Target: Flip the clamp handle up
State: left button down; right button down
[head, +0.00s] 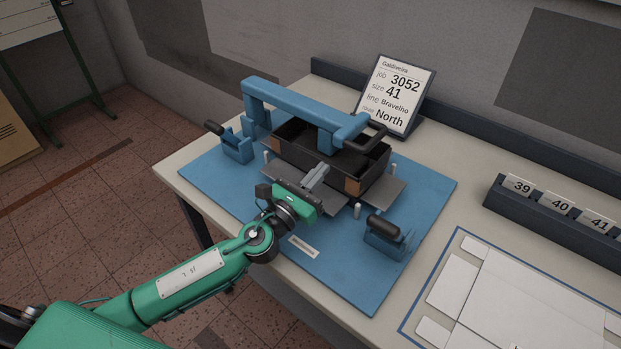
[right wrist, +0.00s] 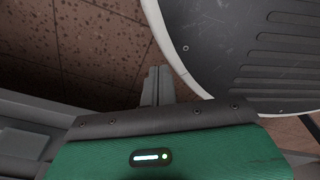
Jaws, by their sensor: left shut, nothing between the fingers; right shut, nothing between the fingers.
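A blue clamp (head: 388,245) with a thick black handle (head: 383,226) stands at the front right of the blue base plate (head: 340,285). Its handle lies roughly level. A second blue clamp (head: 237,148) stands at the left corner, with its black handle (head: 214,127) slanting up to the left. My left gripper (head: 318,174) is shut and empty at the front of the dark open box (head: 300,148), left of the front right clamp and apart from it. My right gripper (right wrist: 157,86) shows only in the right wrist view, shut and empty above the floor.
A blue bar (head: 300,105) with a black loop handle (head: 376,135) spans over the box. Grey plates (head: 385,189) and short pins surround it. A job sign (head: 396,95) stands behind. A numbered rack (head: 555,222) and white cards (head: 510,290) lie to the right.

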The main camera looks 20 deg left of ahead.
aim_at(332, 159)
pick_arm(q)
jog(key=x, duration=0.4)
jog(key=shift+r+p, duration=0.1)
jog(key=shift+p, duration=0.3)
jog(key=shift+w+d, duration=0.2)
jog(key=shift+w, duration=0.25)
pick_arm(e)
jog(key=shift+s+d, duration=0.1)
jog(key=shift+s, duration=1)
